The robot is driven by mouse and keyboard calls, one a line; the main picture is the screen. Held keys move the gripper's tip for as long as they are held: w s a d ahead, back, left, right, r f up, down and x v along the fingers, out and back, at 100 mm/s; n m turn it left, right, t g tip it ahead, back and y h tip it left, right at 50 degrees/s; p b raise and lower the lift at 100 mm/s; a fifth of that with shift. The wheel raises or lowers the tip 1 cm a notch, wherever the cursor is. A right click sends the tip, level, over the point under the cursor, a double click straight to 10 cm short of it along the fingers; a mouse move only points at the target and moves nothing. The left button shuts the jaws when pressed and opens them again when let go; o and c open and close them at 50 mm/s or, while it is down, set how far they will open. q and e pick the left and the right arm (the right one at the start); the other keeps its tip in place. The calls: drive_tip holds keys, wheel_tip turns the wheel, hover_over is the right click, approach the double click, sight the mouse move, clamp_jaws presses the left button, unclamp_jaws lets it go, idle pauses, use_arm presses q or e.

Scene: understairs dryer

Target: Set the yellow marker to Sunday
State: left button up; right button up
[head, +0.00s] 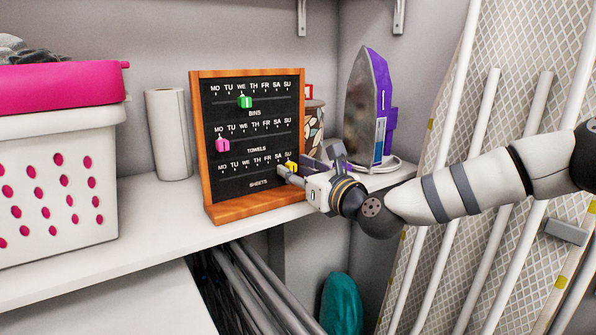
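The wooden-framed black board (203,150) stands upright on the shelf, with three day rows labelled BINS, TOWELS and SHEETS. The yellow marker (292,166) is at the right end of the lowest row, SHEETS, by the SU label. The green marker (245,102) is near WE in the BINS row. The pink marker (222,145) is near MO in the TOWELS row. My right gripper (291,169) reaches in from the right, its fingertips at the yellow marker. One finger lies just left of and below it; whether they touch is unclear. My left gripper is out of view.
A purple and grey iron (367,110) stands behind my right gripper, and a patterned canister (314,130) is behind the board. A paper roll (168,135) and a white basket (55,190) are to the left. The shelf (150,225) is clear in front.

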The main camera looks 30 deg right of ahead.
drive_tip(key=shift+s, duration=0.1)
drive_tip(key=s+d, duration=0.1)
drive_tip(key=s, duration=1)
drive_tip(key=shift+s+d, duration=0.25)
drive_tip(key=shift+s, duration=0.1)
